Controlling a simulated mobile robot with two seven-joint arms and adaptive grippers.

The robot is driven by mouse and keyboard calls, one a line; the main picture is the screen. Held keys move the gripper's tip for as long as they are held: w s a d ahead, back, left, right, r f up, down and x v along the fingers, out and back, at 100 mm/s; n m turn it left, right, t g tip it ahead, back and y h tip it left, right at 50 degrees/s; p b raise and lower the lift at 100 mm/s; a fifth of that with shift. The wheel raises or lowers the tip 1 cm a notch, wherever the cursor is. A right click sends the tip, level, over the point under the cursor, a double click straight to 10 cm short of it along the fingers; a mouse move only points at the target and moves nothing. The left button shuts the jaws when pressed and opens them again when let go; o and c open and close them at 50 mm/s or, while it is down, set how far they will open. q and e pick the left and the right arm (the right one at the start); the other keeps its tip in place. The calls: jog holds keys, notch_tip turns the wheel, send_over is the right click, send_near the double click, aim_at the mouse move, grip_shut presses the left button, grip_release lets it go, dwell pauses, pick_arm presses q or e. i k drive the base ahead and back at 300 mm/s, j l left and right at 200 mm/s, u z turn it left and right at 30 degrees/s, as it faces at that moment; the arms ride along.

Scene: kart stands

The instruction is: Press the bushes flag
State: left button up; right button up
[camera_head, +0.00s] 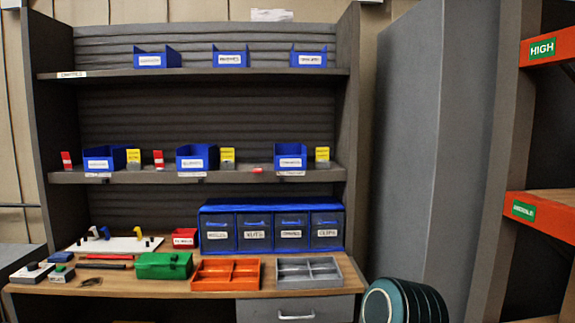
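Three blue bins stand on the middle shelf (190,177): left (102,165), middle (192,164) and right (289,162). Their labels are too small to read surely, so I cannot tell which is bushes. An upright red flag (66,160) stands left of the left bin, and another (158,159) left of the middle bin. Left of the right bin only a low red piece (258,170) shows at shelf level. Yellow tags (133,156), (227,155), (322,154) stand on small grey blocks right of the bins. Neither gripper is in view.
The workbench (215,289) below holds a green box (164,265), an orange tray (226,288), a grey tray (309,284) and a blue drawer unit (271,208). A teal ribbed object (402,302) is at the lower right, before a grey cabinet (420,150).

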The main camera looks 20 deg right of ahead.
aim_at(158, 156)
jog(key=i+j+z, duration=0.5)
jog(key=i, duration=0.25)
jog(key=i+j+z, duration=0.45)
jog(key=i+j, duration=0.2)
jog(key=j, duration=0.15)
